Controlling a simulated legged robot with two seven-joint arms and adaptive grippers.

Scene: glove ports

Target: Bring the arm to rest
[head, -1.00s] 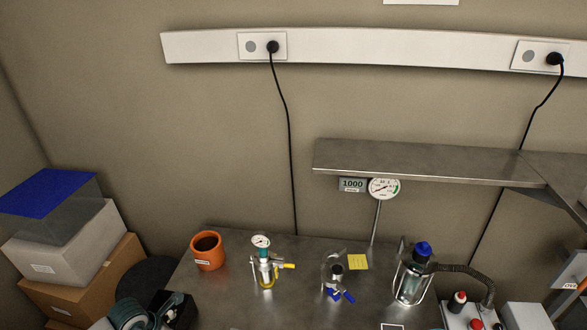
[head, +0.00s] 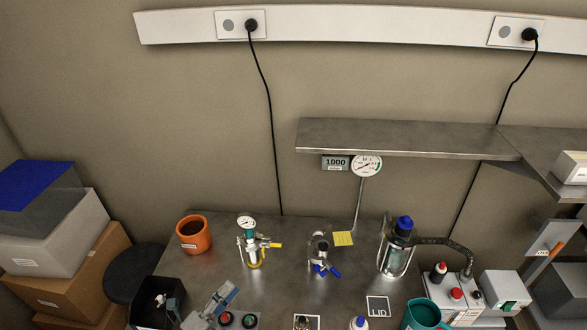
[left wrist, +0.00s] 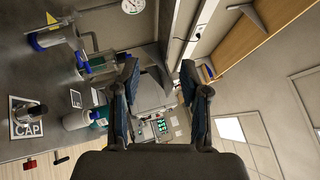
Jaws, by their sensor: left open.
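My left gripper (head: 222,294) shows at the bottom edge of the head view, left of the middle, over the front of the steel bench (head: 290,290). Only part of it is in the picture there. In the left wrist view its two dark fingers with blue pads (left wrist: 160,80) stand wide apart, with nothing held between them. The rest of my left arm is out of the head view. My right gripper is not seen in either view.
Bench items include an orange pot (head: 194,235), a gauge fitting (head: 249,243), a small valve fitting (head: 319,253), a glass vessel (head: 396,247) and a teal cup (head: 424,314). A black bin (head: 150,314) stands left of the gripper. A steel shelf (head: 400,137) overhangs the back.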

